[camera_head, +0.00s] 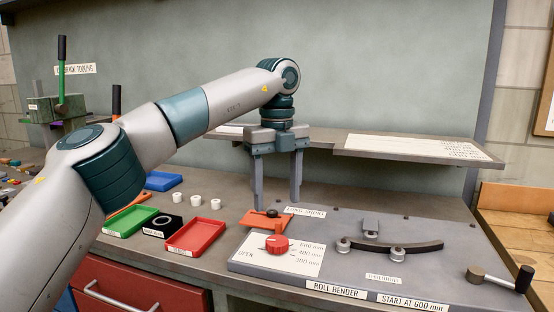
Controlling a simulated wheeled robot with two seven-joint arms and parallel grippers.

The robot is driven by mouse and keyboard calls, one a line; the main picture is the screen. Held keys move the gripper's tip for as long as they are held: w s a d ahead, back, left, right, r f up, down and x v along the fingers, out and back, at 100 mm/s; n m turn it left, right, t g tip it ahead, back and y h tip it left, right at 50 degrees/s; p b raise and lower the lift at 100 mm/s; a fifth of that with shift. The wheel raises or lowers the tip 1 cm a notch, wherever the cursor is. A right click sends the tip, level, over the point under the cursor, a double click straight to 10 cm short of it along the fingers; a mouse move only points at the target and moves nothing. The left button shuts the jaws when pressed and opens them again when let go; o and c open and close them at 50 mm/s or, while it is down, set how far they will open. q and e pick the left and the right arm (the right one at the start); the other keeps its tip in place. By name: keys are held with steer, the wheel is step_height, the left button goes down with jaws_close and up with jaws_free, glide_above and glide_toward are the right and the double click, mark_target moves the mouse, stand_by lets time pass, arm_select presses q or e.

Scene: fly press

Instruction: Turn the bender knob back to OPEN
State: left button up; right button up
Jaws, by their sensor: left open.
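The bender knob (276,244) is a red round dial on a white label plate (305,259). The plate is marked OPEN at its lower left and has several mm values at its right. The knob's exact setting is too small to tell. My left gripper (277,203) points down behind the knob, above and apart from it. Its two grey fingers are spread, with nothing seen between them. The roll bender (450,255) is a grey plate carrying a dark curved strip (425,247) against small rollers. My right gripper is not in view.
Red (196,236), green (130,221) and blue (161,181) trays lie left. A crank handle (500,278) stands right. A raised shelf (415,149) runs behind.

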arm_select(q)
step_height(320, 180, up, 7)
steer(key=p, duration=0.1)
steer(key=shift+r, duration=0.2)
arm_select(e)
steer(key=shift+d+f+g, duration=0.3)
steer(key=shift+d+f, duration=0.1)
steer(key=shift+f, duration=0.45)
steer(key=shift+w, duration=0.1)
